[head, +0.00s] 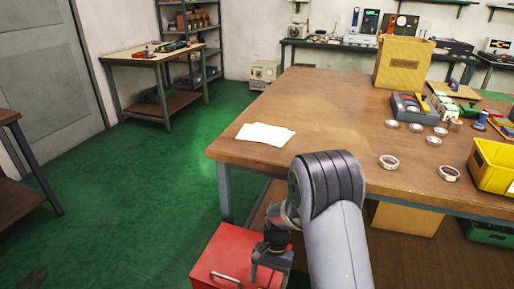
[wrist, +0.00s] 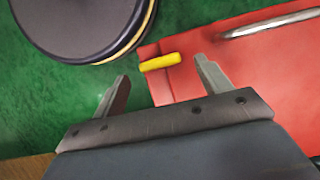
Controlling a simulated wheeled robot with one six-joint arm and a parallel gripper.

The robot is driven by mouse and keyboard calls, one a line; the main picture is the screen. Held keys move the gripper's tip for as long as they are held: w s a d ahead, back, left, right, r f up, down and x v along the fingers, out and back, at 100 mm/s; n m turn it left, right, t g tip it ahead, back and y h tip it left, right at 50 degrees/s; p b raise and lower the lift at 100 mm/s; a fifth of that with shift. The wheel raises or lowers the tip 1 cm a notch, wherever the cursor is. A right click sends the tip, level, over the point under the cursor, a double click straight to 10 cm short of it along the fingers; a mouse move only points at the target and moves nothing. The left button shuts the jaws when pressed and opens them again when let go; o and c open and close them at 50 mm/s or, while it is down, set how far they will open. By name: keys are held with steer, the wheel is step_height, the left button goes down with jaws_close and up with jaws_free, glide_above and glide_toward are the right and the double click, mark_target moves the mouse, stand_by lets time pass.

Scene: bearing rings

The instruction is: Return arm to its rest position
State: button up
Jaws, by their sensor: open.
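My arm (head: 340,235) reaches up in front of the table and bends down at its elbow. My gripper (head: 268,262) hangs low beside the table, over or in front of a red box (head: 230,258) on the floor.
The wooden table (head: 245,152) holds papers (head: 265,134), metal rings (head: 389,162), a yellow bin (head: 494,166) and a cardboard box (head: 402,62). A dark round object (wrist: 85,22) shows in the wrist view. Green floor (head: 150,190) is open to the left.

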steer(key=shift+x, duration=1.2)
steer(key=n, duration=0.1)
steer(key=n+h+b, duration=0.1)
steer(key=shift+a+n, duration=0.25)
steer(key=shift+n, duration=0.05)
steer(key=n, duration=0.1)
steer(key=n+h+b, duration=0.1)
steer(key=n, duration=0.1)
steer(key=n+h+b, duration=0.1)
steer(key=n, duration=0.1)
steer(key=shift+s+a+f, duration=0.1)
steer(key=shift+s+a, duration=0.05)
steer(key=shift+s, duration=0.2)
steer(key=n+b, duration=0.1)
steer(key=n+h+b, duration=0.1)
steer(key=n, duration=0.1)
steer(key=n+t+b, duration=0.1)
steer(key=n, duration=0.1)
steer(key=shift+s+h, duration=0.3)
steer(key=shift+s, duration=0.05)
steer(key=n+b, duration=0.1)
steer(key=n, duration=0.1)
steer(key=n+t+b, duration=0.1)
steer(key=n+b, duration=0.1)
steer(key=n+h+b, duration=0.1)
steer(key=shift+s+n+t+b, duration=0.3)
steer(key=shift+s+n+t, duration=0.05)
steer(key=shift+n+t, duration=0.05)
steer(key=shift+p+v, duration=0.7)
steer(key=shift+v, duration=0.6)
